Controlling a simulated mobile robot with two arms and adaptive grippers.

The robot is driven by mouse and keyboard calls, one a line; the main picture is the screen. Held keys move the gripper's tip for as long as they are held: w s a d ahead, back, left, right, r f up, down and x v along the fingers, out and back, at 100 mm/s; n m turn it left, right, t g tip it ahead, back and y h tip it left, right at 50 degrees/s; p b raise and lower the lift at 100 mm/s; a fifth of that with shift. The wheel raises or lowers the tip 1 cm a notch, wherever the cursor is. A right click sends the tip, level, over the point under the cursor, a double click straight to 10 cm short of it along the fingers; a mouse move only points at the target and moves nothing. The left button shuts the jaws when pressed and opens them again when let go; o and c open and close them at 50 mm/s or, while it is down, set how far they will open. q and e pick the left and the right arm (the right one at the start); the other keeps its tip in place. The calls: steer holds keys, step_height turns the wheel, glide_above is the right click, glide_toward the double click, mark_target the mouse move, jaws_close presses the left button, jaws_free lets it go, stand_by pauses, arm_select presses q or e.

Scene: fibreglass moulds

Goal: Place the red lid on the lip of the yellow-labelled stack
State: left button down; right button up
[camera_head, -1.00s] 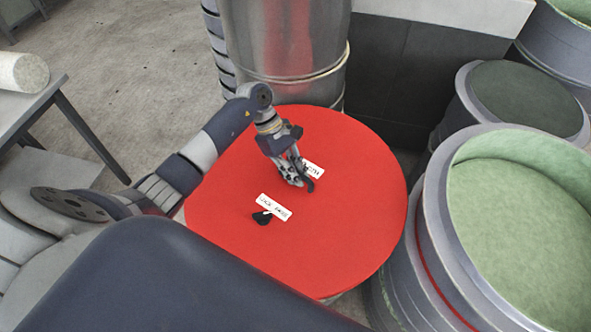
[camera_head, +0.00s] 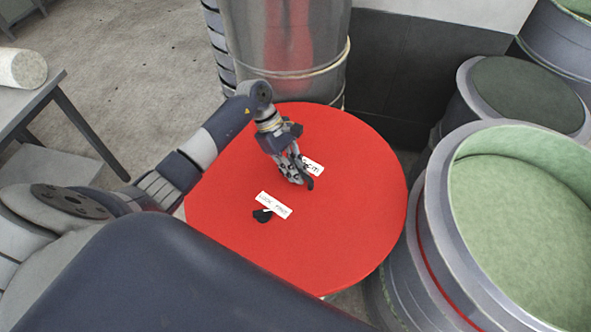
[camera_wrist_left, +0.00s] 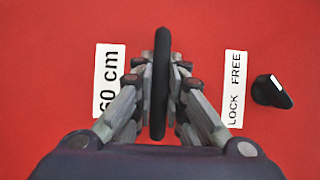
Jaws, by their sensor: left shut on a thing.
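The red lid (camera_head: 350,220) is a large round disc in the middle of the head view. It carries two white labels and a small black knob (camera_head: 262,215); the wrist view reads "60 cm" and "LOCK FREE". My left gripper (camera_head: 301,180) is over the lid, shut on a black handle (camera_wrist_left: 161,75) between the labels. The lid hides most of what is beneath it; a sliver of something pale shows under its front edge. No yellow label is in sight, so I cannot tell which stack is the yellow-labelled one. My right gripper is not in view.
A shiny metal drum (camera_head: 285,45) stands right behind the lid. Grey stacks with green tops (camera_head: 520,215) stand close on the right, one with a red band. A grey table (camera_head: 25,110) with a pale roll (camera_head: 22,70) is at the left. The floor between is clear.

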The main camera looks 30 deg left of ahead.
arm_select(q)
steer(key=shift+w, duration=0.1)
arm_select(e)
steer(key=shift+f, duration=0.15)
arm_select(q)
steer(key=c, duration=1.6)
jaws_free()
steer(key=shift+c, duration=0.2)
steer(key=shift+o, duration=0.4)
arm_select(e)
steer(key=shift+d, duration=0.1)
arm_select(q)
steer(key=shift+s+f, duration=0.15)
steer(key=shift+s, duration=0.05)
steer(key=v, duration=1.2)
